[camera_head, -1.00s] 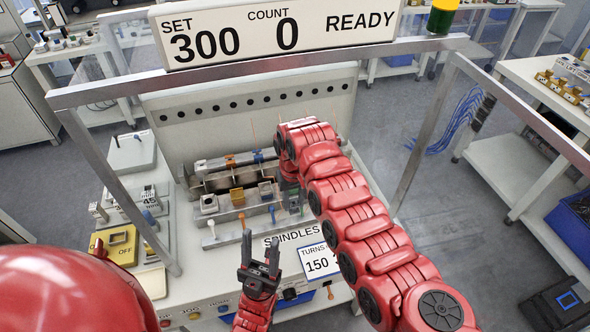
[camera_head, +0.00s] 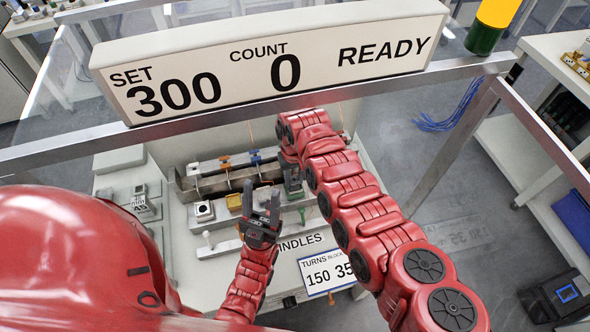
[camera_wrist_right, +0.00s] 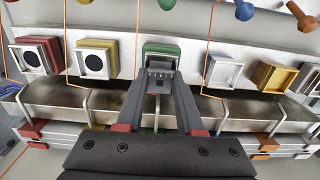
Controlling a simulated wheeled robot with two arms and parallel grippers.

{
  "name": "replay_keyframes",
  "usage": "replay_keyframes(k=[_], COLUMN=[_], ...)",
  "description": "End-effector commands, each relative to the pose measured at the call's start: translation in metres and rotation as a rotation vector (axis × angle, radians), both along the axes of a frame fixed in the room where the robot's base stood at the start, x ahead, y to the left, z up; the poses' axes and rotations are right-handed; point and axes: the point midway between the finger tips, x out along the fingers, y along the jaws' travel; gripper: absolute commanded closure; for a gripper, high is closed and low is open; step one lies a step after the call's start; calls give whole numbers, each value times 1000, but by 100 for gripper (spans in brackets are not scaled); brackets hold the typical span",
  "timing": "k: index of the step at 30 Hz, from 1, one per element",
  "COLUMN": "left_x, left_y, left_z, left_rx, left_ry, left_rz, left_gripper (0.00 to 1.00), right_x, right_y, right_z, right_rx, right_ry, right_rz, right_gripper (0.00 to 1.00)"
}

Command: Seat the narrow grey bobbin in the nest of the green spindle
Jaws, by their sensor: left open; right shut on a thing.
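In the right wrist view, my right gripper (camera_wrist_right: 161,82) is shut on a narrow grey piece (camera_wrist_right: 160,65), which looks like the grey bobbin. It is right in front of the green spindle block (camera_wrist_right: 162,48), whose nest the fingers and piece largely hide. I cannot tell whether the piece is inside the nest or just before it. In the head view, my right arm reaches down to the spindle row, and its fingers are mostly hidden by the arm. My left gripper (camera_head: 264,212) is open and empty, its fingers pointing up in front of the spindle row.
Red (camera_wrist_right: 50,52) and yellow (camera_wrist_right: 111,56) blocks stand left of the green one; a pale square (camera_wrist_right: 224,72) and an orange block (camera_wrist_right: 273,77) stand right. A metal rail (camera_wrist_right: 60,108) and thin orange wires run close by. The counter sign (camera_head: 270,60) spans the frame above.

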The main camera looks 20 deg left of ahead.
Motion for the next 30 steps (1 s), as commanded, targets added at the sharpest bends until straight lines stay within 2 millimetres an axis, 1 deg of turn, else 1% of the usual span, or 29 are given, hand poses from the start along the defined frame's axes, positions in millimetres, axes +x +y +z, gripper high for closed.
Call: replay_keyframes(k=[6, 11, 12, 16, 17, 24, 28, 29, 30], left_x=[0, 0, 0, 0, 0, 0, 0, 0, 0], left_y=[0, 0, 0, 0, 0, 0, 0, 0, 0], left_z=[-1, -7, -5, -5, -5, -4, 4, 0, -2], left_rx=[0, 0, 0, 0, 0, 0, 0, 0, 0], left_ry=[0, 0, 0, 0, 0, 0, 0, 0, 0], left_rz=[0, 0, 0, 0, 0, 0, 0, 0, 0], left_gripper=[50, 50, 50, 50, 50, 50, 50, 50, 50], right_x=[1, 1, 1, 1, 1, 1, 1, 2, 3], right_y=[0, 0, 0, 0, 0, 0, 0, 1, 1], right_z=[0, -6, -4, -4, -4, -3, 5, 3, 6], right_rx=[1, 1, 1, 2, 2, 2, 2, 3, 4], right_ry=[-4, -4, -4, -3, -2, -2, -3, -4, -7], right_rz=[-1, -1, -1, -1, -1, -1, 0, -1, -1], right_gripper=[100, 100, 59, 35, 34, 34, 34, 34, 34])
